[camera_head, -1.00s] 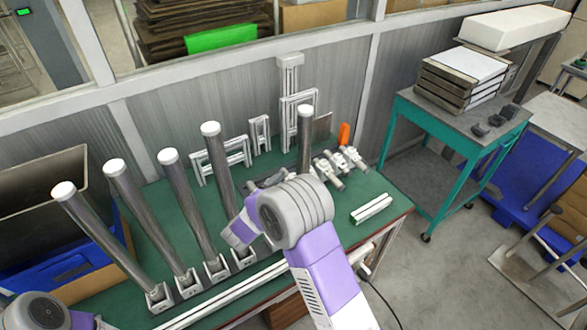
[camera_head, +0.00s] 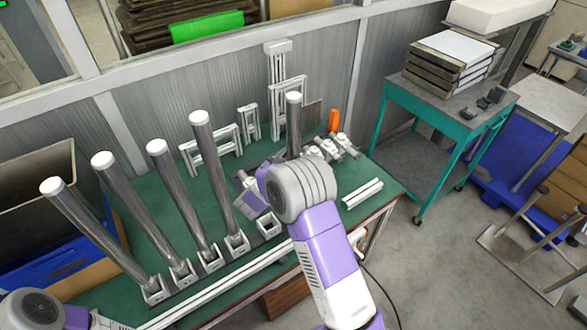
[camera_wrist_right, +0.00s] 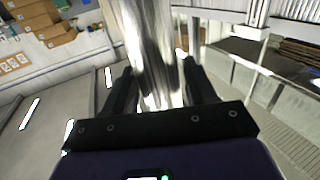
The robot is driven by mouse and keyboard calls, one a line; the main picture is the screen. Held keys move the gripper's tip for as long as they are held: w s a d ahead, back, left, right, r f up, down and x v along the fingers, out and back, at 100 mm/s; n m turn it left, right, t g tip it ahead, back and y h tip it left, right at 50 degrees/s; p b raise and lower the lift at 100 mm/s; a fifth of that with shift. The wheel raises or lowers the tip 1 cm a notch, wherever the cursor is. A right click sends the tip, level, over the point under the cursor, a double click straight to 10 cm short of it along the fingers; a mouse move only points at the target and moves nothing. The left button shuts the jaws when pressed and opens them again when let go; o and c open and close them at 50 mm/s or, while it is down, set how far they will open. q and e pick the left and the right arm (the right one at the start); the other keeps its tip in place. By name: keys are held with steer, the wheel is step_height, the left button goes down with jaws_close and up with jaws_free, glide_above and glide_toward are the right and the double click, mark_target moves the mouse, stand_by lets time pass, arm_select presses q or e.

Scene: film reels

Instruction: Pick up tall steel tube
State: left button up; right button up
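A tall steel tube (camera_head: 293,125) with a white top stands upright on the green table, behind my right wrist; its lower part is hidden. Several more steel tubes, one of them near the middle (camera_head: 218,170), lean in small square holders to the left. My right gripper (camera_head: 285,158) is at the upright tube, mostly hidden by my own wrist. In the right wrist view, the shiny tube (camera_wrist_right: 155,50) runs between the two dark fingers, close to both; whether they press on it is unclear. My left arm shows at the bottom left, but its gripper is out of view.
An empty holder (camera_head: 270,225) sits left of my right wrist. White frames (camera_head: 215,147) stand at the back of the table (camera_head: 150,195). White clamps and an orange-handled tool (camera_head: 334,119) lie right of the tube. A teal cart (camera_head: 440,115) stands further right.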

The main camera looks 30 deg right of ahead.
jaws_close()
steer(key=shift+r, duration=0.2)
